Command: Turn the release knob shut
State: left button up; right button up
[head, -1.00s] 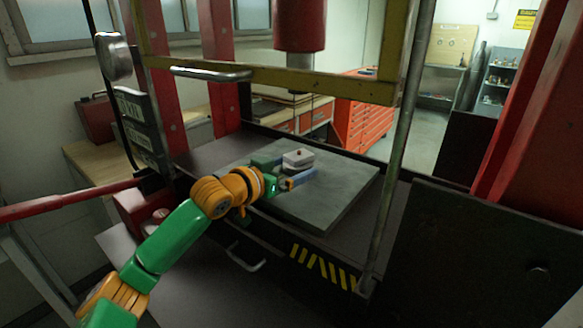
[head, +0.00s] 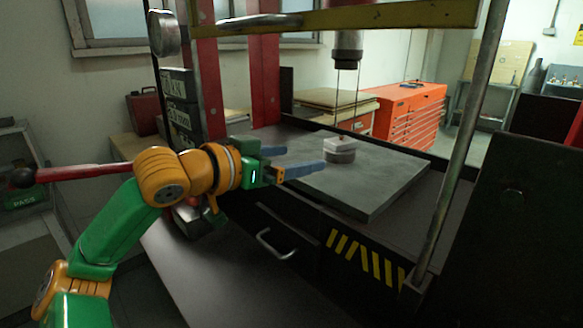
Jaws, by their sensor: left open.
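My left gripper (head: 292,160) is open and empty. Its fingers point right, toward a small pale block (head: 340,142) on a round grey base, and look apart from it. The block sits on the grey plate (head: 370,192) of the press. The red pump handle (head: 80,172), with a dark ball end, extends left behind my left arm. Part of the pump body (head: 190,222) shows below my wrist. My forearm and wrist cover much of that area, and I cannot make out the release knob. My right gripper is out of view.
The press frame has a yellow crossbar (head: 390,17), red posts (head: 264,85) and a slanted grey rod (head: 462,150). A round gauge (head: 163,34) stands above dark labelled boxes. A metal drawer handle (head: 272,247) juts from the front. An orange cabinet (head: 412,118) stands behind.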

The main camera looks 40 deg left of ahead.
aim_at(191, 200)
jog(key=k+j, duration=0.15)
jog(key=k, duration=0.6)
jog(key=k+j, duration=0.15)
jog(key=k, duration=0.6)
